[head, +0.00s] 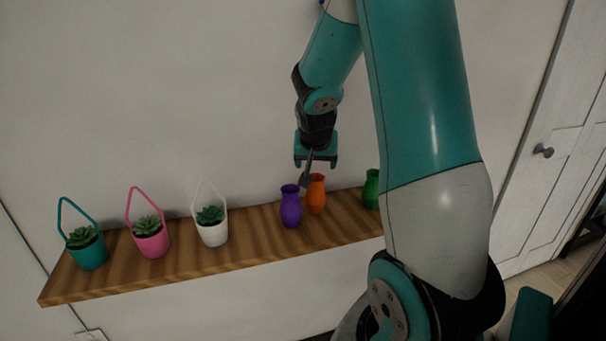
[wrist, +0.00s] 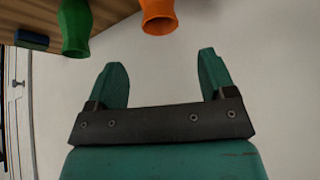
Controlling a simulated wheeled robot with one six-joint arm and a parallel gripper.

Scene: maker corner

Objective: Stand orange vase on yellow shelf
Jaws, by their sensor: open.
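The orange vase (head: 317,197) stands upright on a brown wooden shelf (head: 200,262), just right of and partly behind a purple vase. My gripper (head: 316,164) is open and empty above and slightly behind the vases, close to the wall. In the wrist view, the orange vase (wrist: 158,14) shows at the top edge, cut off by the frame. It lies beyond the open fingers (wrist: 163,62), apart from them. I see no shelf that is clearly yellow.
The purple vase (head: 291,207) is close beside the orange one. A green vase (head: 371,189) stands to the right, partly hidden by my arm. Teal, pink and white handled planters (head: 88,252) (head: 151,241) (head: 212,232) stand left. A blue object (wrist: 31,39) shows beside the green vase.

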